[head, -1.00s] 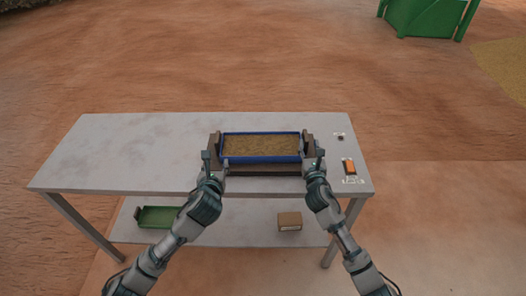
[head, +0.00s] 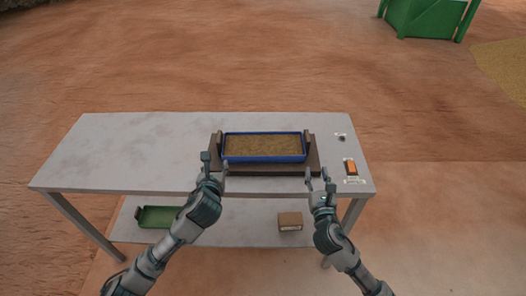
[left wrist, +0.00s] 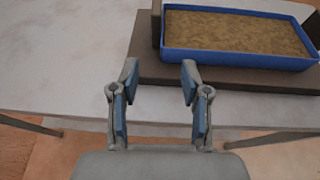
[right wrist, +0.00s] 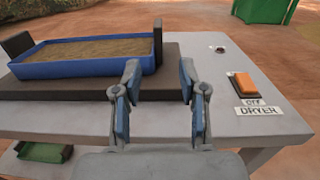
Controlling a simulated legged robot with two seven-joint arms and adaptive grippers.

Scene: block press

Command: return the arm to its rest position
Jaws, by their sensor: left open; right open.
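My left gripper (head: 215,165) is open and empty at the front left of the brown press base, apart from the blue tray (head: 263,159). The tray is filled with brown, earth-like material and sits on the base (head: 290,171) between two dark end blocks. My right gripper (head: 317,181) is open and empty near the table's front edge, at the front right of the base. In the left wrist view the open fingers (left wrist: 159,85) show with the tray beyond them. In the right wrist view the open fingers (right wrist: 157,85) have nothing between them.
The grey table (head: 120,150) has free room on its left. An orange switch (head: 350,167) with a DRYER label (right wrist: 258,111) and a small button (head: 342,138) are at the right. A green tray (head: 158,217) and a cardboard-coloured block (head: 290,221) lie on the lower shelf.

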